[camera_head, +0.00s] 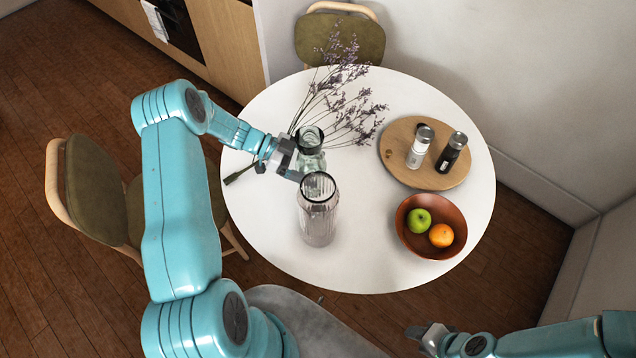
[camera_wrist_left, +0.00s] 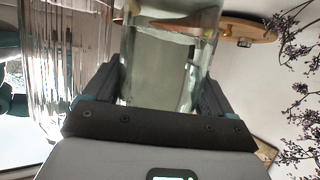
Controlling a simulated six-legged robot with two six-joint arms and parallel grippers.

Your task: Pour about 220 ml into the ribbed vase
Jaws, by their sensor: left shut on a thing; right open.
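The ribbed vase (camera_head: 318,222) is clear glass and stands upright and open-topped near the middle of the white table. It also shows in the left wrist view (camera_wrist_left: 68,62). My left gripper (camera_head: 285,165) is shut on a pale green glass vessel (camera_head: 311,158), just behind the vase. The vessel looks roughly upright, its rim close to the vase's rim. In the left wrist view the vessel (camera_wrist_left: 160,70) sits between both fingers and appears to hold clear liquid; I cannot tell whether it touches the table. My right gripper (camera_head: 430,335) is open and empty, off the table's front edge.
Lavender stems (camera_head: 345,95) lie across the table's back. A round wooden board (camera_head: 400,168) carries a white shaker (camera_head: 418,150) and a black one (camera_head: 451,156). A brown bowl (camera_head: 408,238) holds a green apple (camera_head: 419,219) and an orange (camera_head: 441,236). Clear table lies around the vase's front.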

